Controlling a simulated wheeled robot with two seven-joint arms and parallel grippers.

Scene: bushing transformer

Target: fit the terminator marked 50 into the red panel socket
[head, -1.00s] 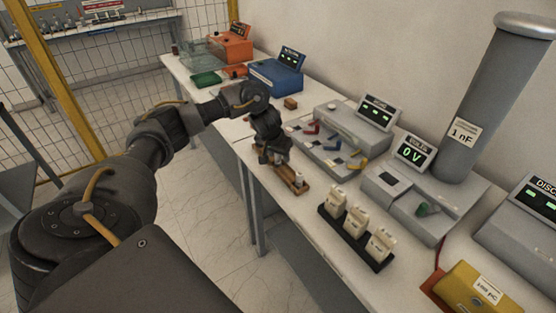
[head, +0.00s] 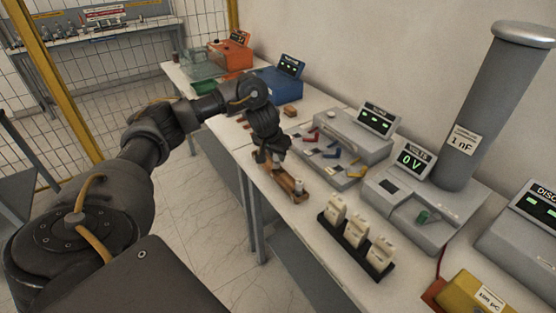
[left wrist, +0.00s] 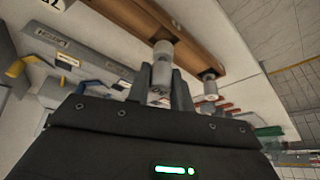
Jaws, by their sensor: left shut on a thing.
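My left gripper (head: 275,158) is over the left part of a wooden rack (head: 293,184) near the table's front edge. In the left wrist view it is shut on a silver cylindrical terminator (left wrist: 160,75), close to the rack (left wrist: 190,30); I cannot tell whether its end is clear of it. Behind is a grey panel (head: 335,143) with red (head: 312,136), blue and yellow pieces; the red socket itself is not clear. My right gripper is out of view.
A black holder (head: 378,268) with three pale plugs stands right of the rack. A grey unit (head: 410,205) reading 0 V and a tall grey column (head: 495,100) stand behind it. Blue (head: 277,83) and orange boxes stand further left.

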